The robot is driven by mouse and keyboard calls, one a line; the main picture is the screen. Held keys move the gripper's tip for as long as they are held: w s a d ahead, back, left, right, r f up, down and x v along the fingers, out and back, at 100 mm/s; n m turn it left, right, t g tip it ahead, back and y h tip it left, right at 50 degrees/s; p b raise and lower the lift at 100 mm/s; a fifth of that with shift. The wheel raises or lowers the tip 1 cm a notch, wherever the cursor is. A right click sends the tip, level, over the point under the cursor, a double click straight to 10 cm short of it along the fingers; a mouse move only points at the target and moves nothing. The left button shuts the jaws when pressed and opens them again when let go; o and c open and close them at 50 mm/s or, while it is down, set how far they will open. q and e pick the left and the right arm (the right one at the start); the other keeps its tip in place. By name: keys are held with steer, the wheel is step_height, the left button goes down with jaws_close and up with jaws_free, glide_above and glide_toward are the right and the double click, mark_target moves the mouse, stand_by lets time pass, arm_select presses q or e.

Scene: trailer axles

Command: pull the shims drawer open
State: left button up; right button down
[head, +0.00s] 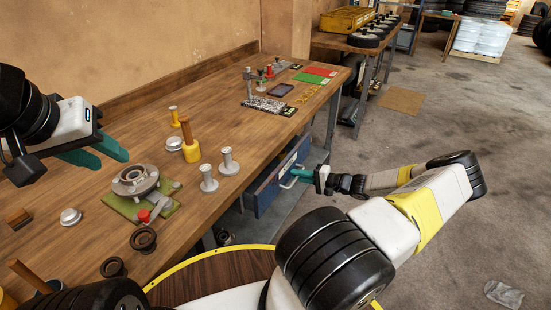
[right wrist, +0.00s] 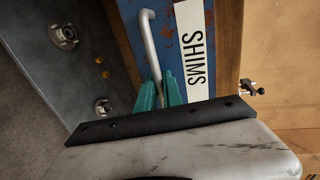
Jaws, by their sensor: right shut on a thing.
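The shims drawer (head: 268,195) has a worn blue front and sits under the near edge of the wooden workbench. In the right wrist view its blue front (right wrist: 195,65) carries a white label (right wrist: 190,45) reading SHIMS and a pale bar handle (right wrist: 150,45). My right gripper (head: 296,174) has its teal fingers closed around the handle; the fingers (right wrist: 160,92) hide its lower end in the right wrist view. I cannot tell how far the drawer stands out. My left gripper (head: 112,160) is open and empty above the left part of the bench.
The workbench (head: 215,120) holds a hub on a green plate (head: 165,205), a yellow pot with a wooden handle (head: 190,148), metal spindles (head: 229,162) and dark rings (head: 143,239). A bench leg (head: 333,118) stands beyond the drawer. The grey floor (head: 440,125) to the right is mostly clear.

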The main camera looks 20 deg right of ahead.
steer(key=f+v, duration=0.2)
steer(key=v, duration=1)
steer(key=s+f+v, duration=0.1)
steer(key=f+v, duration=0.2)
steer(key=v, duration=1)
steer(key=shift+d+f, duration=0.2)
steer(key=shift+d, duration=0.15)
steer(key=shift+s, duration=0.1)
steer(key=c, duration=1.8)
jaws_free()
steer(key=shift+o, duration=0.2)
steer(key=shift+d, duration=0.1)
steer(key=v, duration=0.7)
steer(key=shift+s+d, duration=0.2)
steer(key=shift+s, duration=0.05)
steer(key=shift+r, duration=0.1)
